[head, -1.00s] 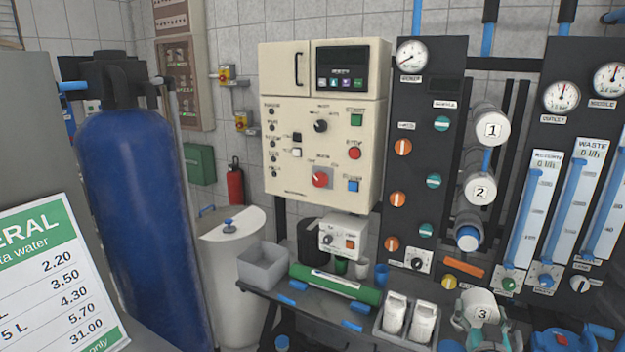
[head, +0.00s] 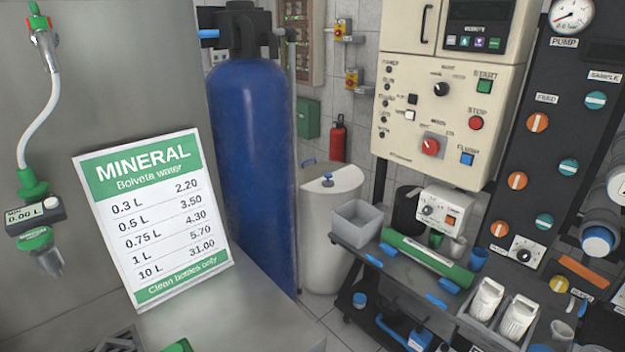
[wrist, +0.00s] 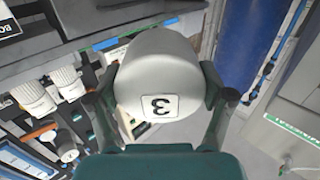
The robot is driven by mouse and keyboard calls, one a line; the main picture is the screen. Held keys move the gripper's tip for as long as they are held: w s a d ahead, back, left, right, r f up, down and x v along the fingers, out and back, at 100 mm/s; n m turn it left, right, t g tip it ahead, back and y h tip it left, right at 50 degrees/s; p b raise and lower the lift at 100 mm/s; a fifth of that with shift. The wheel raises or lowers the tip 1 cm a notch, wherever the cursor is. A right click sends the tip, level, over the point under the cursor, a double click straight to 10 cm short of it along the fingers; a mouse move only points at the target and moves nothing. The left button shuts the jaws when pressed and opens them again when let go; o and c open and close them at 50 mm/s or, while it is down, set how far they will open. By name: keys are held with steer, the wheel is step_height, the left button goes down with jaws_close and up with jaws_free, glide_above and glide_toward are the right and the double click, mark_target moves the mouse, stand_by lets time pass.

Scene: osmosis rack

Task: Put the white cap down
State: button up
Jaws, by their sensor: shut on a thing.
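The white cap (wrist: 165,65) is large, rounded and pale, with a square label reading 3 that looks upside down in the wrist view. My gripper (wrist: 165,92) is shut on it, with one dark finger on each side. The cap is off any surface that I can see beneath it. Its far side and underside are hidden. Neither my gripper nor this cap shows in the head view.
In the head view, a dark bench (head: 405,283) carries a grey bin (head: 356,222), a green cylinder (head: 428,259) and two white cartridges in a tray (head: 470,325). A steel counter (head: 250,318) with a price sign (head: 155,215) stands at left. Floor shows between them.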

steer(key=s+a+f+n+y, duration=0.1)
steer(key=s+a+f, duration=0.2)
steer(key=a+f, duration=0.2)
steer(key=shift+s+a+y, duration=0.2)
steer(key=shift+s+y, duration=0.15)
steer(key=shift+y, duration=0.05)
